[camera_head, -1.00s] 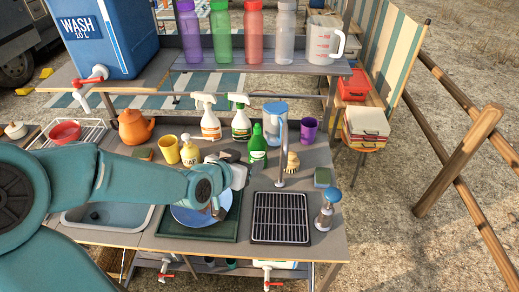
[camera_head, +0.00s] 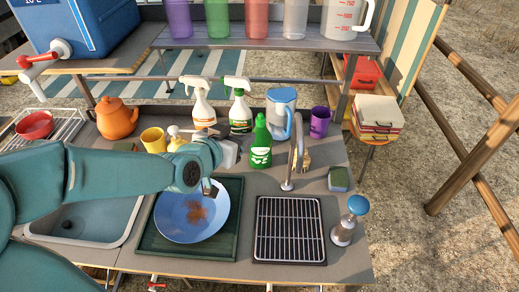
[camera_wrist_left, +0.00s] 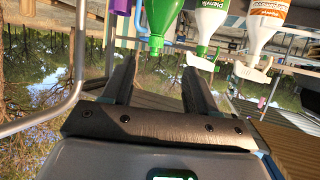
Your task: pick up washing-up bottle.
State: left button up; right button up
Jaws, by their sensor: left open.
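The washing-up bottle is a green bottle (camera_head: 261,146) with a green cap and a white label. It stands upright on the grey counter, left of the tap, in the head view. My left gripper (camera_head: 228,156) is just left of it, above the far edge of the blue plate, and partly hidden by its own wrist. In the left wrist view the open fingers (camera_wrist_left: 158,82) point at the green bottle (camera_wrist_left: 160,22), which appears upside down beyond the fingertips. Nothing is between the fingers. My right gripper is not in view.
Two spray bottles (camera_head: 240,110) and a blue-lidded jug (camera_head: 281,112) stand behind the green bottle. A metal tap (camera_head: 298,150) rises close on its right. A yellow cup (camera_head: 153,140) and soap dispenser are left. The blue plate (camera_head: 190,217) lies on a green tray.

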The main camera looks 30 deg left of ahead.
aim_at(258, 123)
pick_arm(q)
jog(key=p+x, duration=0.1)
jog(key=x, duration=0.8)
jog(key=shift+w+d+p, duration=0.15)
jog(key=shift+p, duration=0.25)
jog(key=shift+w, duration=0.25)
jog(key=shift+s+d, duration=0.1)
jog(key=shift+d, duration=0.05)
jog(key=shift+w+p, duration=0.2)
jog(key=shift+p, duration=0.1)
jog(key=p+x, duration=0.1)
jog(key=x, duration=0.3)
jog(key=shift+w+a+f+p, duration=0.15)
jog(key=shift+w+a+p, duration=0.1)
jog(key=shift+w+p, duration=0.1)
jog(key=shift+w, duration=0.2)
jog(key=shift+s, duration=0.15)
